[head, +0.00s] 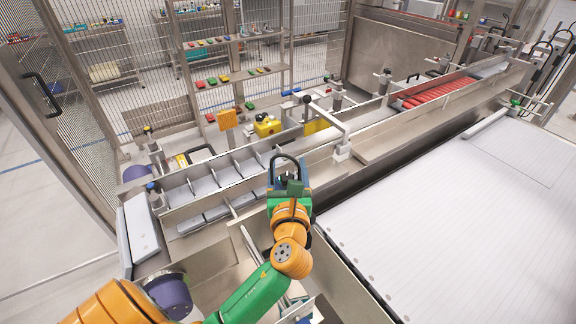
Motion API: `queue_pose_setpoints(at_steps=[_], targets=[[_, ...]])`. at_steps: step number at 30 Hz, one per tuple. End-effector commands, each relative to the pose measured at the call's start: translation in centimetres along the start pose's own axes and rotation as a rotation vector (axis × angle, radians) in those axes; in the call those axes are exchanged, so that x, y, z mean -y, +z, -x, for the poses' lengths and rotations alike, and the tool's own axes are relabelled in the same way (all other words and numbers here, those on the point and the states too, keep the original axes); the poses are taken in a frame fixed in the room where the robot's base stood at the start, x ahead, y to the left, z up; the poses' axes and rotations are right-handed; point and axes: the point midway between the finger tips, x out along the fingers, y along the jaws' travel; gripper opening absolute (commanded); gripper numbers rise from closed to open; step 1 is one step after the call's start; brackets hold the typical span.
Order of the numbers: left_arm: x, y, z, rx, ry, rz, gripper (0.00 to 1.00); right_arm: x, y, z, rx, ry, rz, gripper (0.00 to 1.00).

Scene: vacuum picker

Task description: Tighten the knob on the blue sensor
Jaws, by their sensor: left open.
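My left gripper (287,172), at the end of an orange and green arm, is over the metal channel near the middle of the head view. It is open, though its fingertips are hard to make out. A small blue part (304,174) shows right beside the gripper and is partly hidden by it; I cannot tell whether it is the blue sensor or whether they touch. A post with a small blue top (151,186) stands at the channel's left end. No knob can be clearly made out. My right gripper is not in view.
A compartmented metal tray (232,164) runs behind the gripper. A white conveyor belt (455,215) fills the right. Red rollers (438,92) lie at the back right. A wire mesh fence (110,75) and shelves with coloured parts (236,79) stand behind.

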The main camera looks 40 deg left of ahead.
Motion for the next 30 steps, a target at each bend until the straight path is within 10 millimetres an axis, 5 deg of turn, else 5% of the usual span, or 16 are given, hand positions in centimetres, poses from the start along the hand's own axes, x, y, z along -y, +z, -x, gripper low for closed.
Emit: queue_pose_setpoints(at_steps=[2, 9, 20, 30], targets=[[0.0, 0.0, 0.0, 0.0, 0.0, 0.0, 0.65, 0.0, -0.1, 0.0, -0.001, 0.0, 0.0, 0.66], [0.0, 0.0, 0.0, 0.0, 0.0, 0.0, 0.0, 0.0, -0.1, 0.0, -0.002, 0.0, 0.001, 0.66], [0.1, 0.2, 0.0, 0.0, -0.042, -0.004, 0.0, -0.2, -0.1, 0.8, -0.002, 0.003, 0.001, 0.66], [0.8, 0.5, 0.1, 0.0, -0.285, -0.009, 0.0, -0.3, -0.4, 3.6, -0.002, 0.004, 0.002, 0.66]])
